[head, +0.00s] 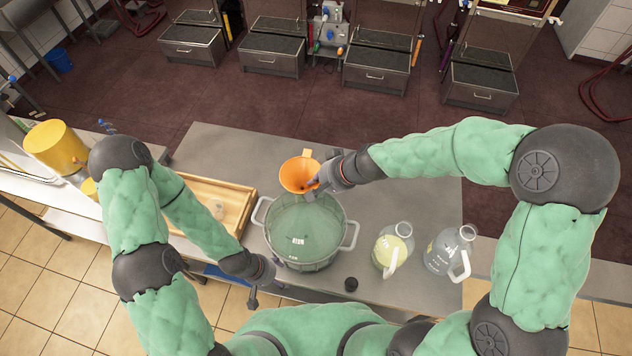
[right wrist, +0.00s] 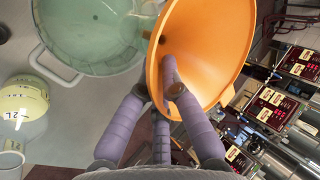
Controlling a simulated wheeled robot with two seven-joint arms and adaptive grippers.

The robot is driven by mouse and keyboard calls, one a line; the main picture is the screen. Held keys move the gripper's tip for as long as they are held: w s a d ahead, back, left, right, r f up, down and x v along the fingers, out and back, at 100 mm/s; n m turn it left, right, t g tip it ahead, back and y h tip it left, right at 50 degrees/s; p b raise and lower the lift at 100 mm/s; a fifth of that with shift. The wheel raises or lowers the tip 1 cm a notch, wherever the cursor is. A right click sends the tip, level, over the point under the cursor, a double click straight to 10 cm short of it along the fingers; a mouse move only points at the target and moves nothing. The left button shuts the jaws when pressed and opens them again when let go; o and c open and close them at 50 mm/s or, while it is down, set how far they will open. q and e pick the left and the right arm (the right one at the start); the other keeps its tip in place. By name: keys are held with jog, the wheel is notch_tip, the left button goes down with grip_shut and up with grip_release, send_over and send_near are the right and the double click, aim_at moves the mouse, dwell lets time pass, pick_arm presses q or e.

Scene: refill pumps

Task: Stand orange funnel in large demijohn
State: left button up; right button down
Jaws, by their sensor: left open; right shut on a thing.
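The orange funnel (head: 299,174) is held wide end up, at the far edge of the large demijohn in the head view. The large demijohn (head: 303,235) is pale green glass in a grey two-handled holder on the table. My right gripper (head: 318,182) is shut on the funnel; its purple fingers (right wrist: 158,98) grip the wall in the right wrist view. The funnel (right wrist: 215,50) there overlaps the edge of the demijohn (right wrist: 90,35). The spout and its place relative to the mouth are hidden. My left gripper (head: 272,284) is open and empty, left of the demijohn's front.
A jug with yellowish liquid (head: 392,250) and a clear handled jug (head: 450,252) stand right of the demijohn. A wooden tray (head: 238,204) is at left. Bare grey table (head: 230,150) lies behind.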

jog(key=shift+f+b, duration=0.75)
jog(key=shift+f, duration=0.05)
jog(key=c, duration=1.4)
grip_release()
jog(key=shift+o, duration=0.2)
jog(key=v, duration=1.2)
